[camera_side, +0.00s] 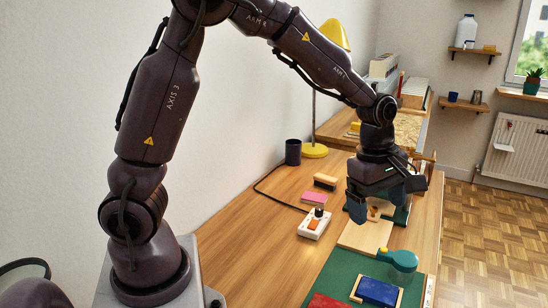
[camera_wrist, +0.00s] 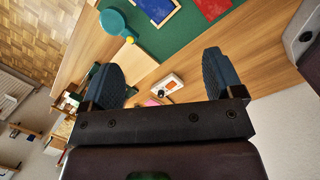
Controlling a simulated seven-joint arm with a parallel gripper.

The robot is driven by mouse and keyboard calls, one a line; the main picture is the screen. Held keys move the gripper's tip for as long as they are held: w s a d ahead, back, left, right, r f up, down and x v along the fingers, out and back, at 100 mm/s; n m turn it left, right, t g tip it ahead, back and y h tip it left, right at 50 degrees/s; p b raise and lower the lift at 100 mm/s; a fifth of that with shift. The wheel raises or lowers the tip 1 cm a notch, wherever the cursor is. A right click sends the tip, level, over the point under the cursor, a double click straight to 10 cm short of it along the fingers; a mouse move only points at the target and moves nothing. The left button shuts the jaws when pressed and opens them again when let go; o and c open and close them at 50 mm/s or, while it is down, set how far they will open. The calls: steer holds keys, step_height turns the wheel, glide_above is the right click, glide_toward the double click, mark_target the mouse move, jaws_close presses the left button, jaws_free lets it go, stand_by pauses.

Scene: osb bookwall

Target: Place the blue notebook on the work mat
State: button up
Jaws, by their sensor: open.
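A dark blue flat rectangle, which looks like the blue notebook (camera_side: 379,291), lies at the front edge of the side view with a pale wooden border around or under it. It also shows at the top of the wrist view (camera_wrist: 157,7). The green work mat (camera_side: 345,268) spreads beneath it and shows in the wrist view (camera_wrist: 176,43). My gripper (camera_side: 386,202) is open and empty, above the desk behind the mat. In the wrist view its two fingers (camera_wrist: 161,72) stand wide apart with nothing between them.
A red flat thing (camera_side: 327,301) lies on the mat left of the blue one. A teal round-headed thing (camera_side: 403,260) stands beside the blue one. The left desk is mostly clear.

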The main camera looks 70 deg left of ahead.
steer(key=s+r+m+t, duration=0.2)
steer(key=s+r+m, duration=0.3)
steer(key=s+m, duration=0.5)
steer(key=s+a+r+m+t+y, duration=0.1)
steer(key=s+r+m+t, duration=0.1)
steer(key=s+r+m, duration=0.4)
steer(key=s+m, duration=0.3)
steer(key=s, duration=0.1)
steer(key=shift+a+r+m, duration=0.15)
steer(key=shift+a+m, duration=0.1)
steer(key=shift+m, duration=0.15)
